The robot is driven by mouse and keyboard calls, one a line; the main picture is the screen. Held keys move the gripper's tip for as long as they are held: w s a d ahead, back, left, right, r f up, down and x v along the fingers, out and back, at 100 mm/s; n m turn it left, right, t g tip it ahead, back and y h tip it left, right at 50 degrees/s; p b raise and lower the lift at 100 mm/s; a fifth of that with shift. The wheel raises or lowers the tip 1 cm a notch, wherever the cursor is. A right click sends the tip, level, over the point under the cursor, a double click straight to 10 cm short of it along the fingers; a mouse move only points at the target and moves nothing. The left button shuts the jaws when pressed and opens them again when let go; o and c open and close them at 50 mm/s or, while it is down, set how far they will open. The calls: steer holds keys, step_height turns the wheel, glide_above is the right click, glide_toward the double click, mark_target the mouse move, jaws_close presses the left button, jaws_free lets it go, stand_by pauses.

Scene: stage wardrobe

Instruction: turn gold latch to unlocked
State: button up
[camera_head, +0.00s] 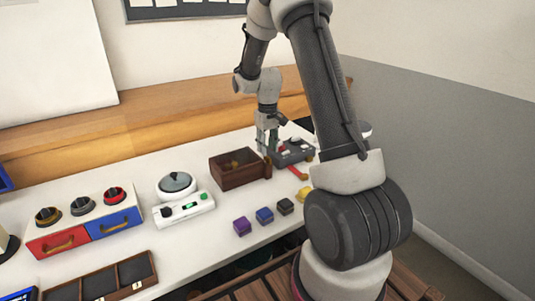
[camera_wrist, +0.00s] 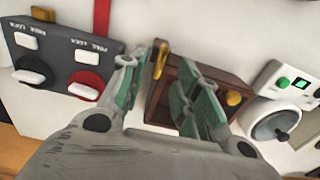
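A gold latch (camera_wrist: 160,60) shows in the wrist view as a narrow upright piece at the side of a brown wooden box (camera_wrist: 217,73). In the head view the box (camera_head: 240,181) stands on the white table, with a brownish-gold piece (camera_head: 268,167) at its right side. My gripper (camera_wrist: 158,88) is open, its two green-padded fingers apart. In the wrist view the latch lies between the fingertips, nearer the left one; I cannot tell whether they touch it. In the head view my gripper (camera_head: 267,140) points down above the box's right end.
A grey panel (camera_wrist: 62,62) with white handles and a red disc lies beside the left finger. A gold knob (camera_wrist: 233,98) shows at the box. A red and blue drawer unit (camera_head: 85,230) is at left.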

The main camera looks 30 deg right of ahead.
mark_target(268, 156)
step_height(268, 156, up, 8)
steer(key=shift+r, duration=0.25)
stand_by(0.4)
steer(key=s+a+r+t, duration=0.1)
steer(key=s+r, duration=0.4)
steer(key=s, duration=0.5)
steer(key=s+a+r+t, duration=0.2)
steer(key=s+r, duration=0.3)
steer(key=s, duration=0.5)
steer(key=s+a+r+t, duration=0.1)
steer(key=s+a+r, duration=0.3)
steer(key=s, duration=0.7)
steer(key=shift+r+m, duration=0.3)
steer(key=shift+r, duration=0.15)
steer(key=shift+s, duration=0.1)
